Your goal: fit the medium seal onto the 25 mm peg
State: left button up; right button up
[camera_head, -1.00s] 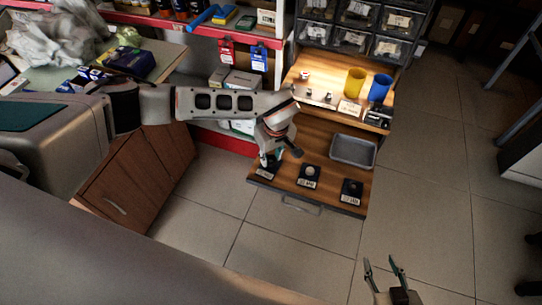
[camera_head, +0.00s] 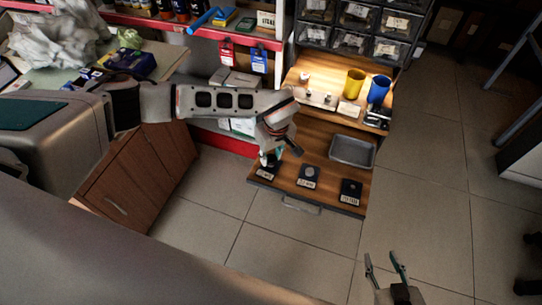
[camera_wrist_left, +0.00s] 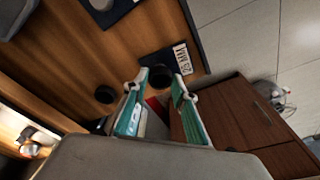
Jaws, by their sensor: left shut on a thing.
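My left gripper (camera_head: 268,160) is over the left peg plate (camera_head: 265,174) at the front of the wooden drawer. In the left wrist view its green-padded fingers (camera_wrist_left: 159,82) are shut on a dark round thing, apparently the seal (camera_wrist_left: 160,77). It lies right by the plate labelled 25 mm (camera_wrist_left: 181,57). The 25 mm peg is hidden, and I cannot tell whether the seal is around it or above it. My right gripper (camera_head: 385,268) is open and empty over the floor at the bottom of the head view.
A middle plate (camera_head: 308,177) and a right plate (camera_head: 351,191) stand along the drawer front. A grey tray (camera_head: 352,151) lies behind them. A yellow cup (camera_head: 355,83) and a blue cup (camera_head: 378,90) stand on the shelf above. Another dark round thing (camera_wrist_left: 105,95) shows in the left wrist view.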

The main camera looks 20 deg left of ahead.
pick_arm(q)
jog(key=shift+r, duration=0.35)
pick_arm(e)
jog(key=shift+w+r, duration=0.15)
jog(key=shift+r, duration=0.3)
pick_arm(q)
jog(key=shift+p, duration=0.35)
pick_arm(e)
jog(key=shift+w+r, duration=0.1)
jog(key=shift+r, duration=0.15)
pick_arm(q)
jog(key=shift+r, duration=0.15)
pick_arm(e)
jog(key=shift+w+r, duration=0.1)
jog(key=shift+r, duration=0.05)
pick_arm(q)
jog(key=shift+r+p, duration=0.3)
jog(key=shift+p, duration=0.05)
pick_arm(e)
jog(key=shift+w+r, duration=0.1)
jog(key=shift+r, duration=0.25)
pick_arm(q)
jog(key=shift+r, duration=0.35)
pick_arm(e)
jog(key=shift+w+r, duration=0.15)
jog(key=shift+r, duration=0.25)
pick_arm(q)
jog(key=shift+p, duration=0.4)
pick_arm(e)
jog(key=shift+r, duration=0.25)
